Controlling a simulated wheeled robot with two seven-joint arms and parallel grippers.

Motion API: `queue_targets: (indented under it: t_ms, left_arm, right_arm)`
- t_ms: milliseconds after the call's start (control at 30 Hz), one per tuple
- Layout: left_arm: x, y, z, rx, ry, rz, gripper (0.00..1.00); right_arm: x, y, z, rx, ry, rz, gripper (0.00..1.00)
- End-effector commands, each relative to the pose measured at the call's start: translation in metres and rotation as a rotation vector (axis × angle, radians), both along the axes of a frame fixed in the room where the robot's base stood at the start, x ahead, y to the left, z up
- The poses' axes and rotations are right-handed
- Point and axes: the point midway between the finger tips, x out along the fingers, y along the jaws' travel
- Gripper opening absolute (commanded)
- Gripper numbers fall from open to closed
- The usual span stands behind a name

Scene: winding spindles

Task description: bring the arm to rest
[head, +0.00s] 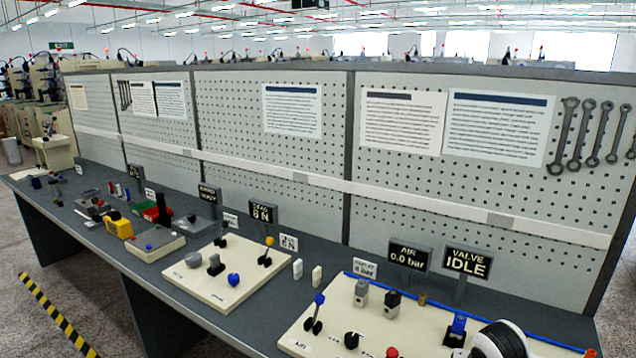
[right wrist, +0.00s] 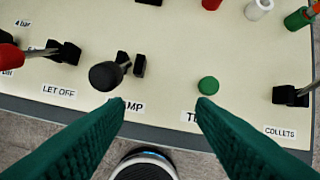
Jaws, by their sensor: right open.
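My right gripper (right wrist: 161,106) shows in the right wrist view as two green fingers, spread apart with nothing between them. It is above the front edge of a cream control panel (right wrist: 180,60). A black-knobbed lever (right wrist: 106,75) stands ahead of the left finger, and a green button (right wrist: 208,85) lies just beyond the right fingertip. I cannot tell whether the fingers touch the panel. In the head view, the same kind of cream panel (head: 420,325) is at the lower right; the right gripper's fingers are not visible there. My left gripper is in neither view.
A red-knobbed lever (right wrist: 8,57) and the COLLETS lever (right wrist: 293,95) flank the gripper. A long grey bench (head: 335,262) carries more panels and small signs, including an AIR 0.0 bar sign (head: 409,255) and a VALVE IDLE sign (head: 467,261). A pegboard wall (head: 270,170) stands behind.

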Motion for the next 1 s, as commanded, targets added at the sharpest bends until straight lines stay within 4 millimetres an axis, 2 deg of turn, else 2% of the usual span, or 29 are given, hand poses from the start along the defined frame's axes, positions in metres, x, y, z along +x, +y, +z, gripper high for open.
queue_targets:
  t_ms: [267, 433, 500, 700, 1000]
  left_arm:
    - [-0.006, 0.001, -0.001, 0.001, 0.010, 0.000, 0.36]
    - [-0.010, 0.001, -0.001, 0.003, 0.017, 0.000, 0.36]
    - [-0.010, 0.001, -0.001, 0.003, 0.017, 0.000, 0.36]
    - [-0.009, 0.001, -0.001, 0.002, 0.016, 0.000, 0.36]
    - [-0.008, 0.001, -0.001, 0.002, 0.013, 0.000, 0.36]
  right_arm:
    - [-0.068, 0.052, -0.051, 0.019, 0.032, 0.210, 0.51]
    - [-0.136, 0.086, -0.075, 0.037, 0.040, 0.359, 0.51]
    - [-0.161, 0.094, -0.078, 0.039, 0.039, 0.401, 0.51]
    - [-0.212, 0.103, -0.079, 0.033, 0.042, 0.471, 0.51]
    - [-0.265, 0.102, -0.070, 0.008, 0.055, 0.518, 0.51]
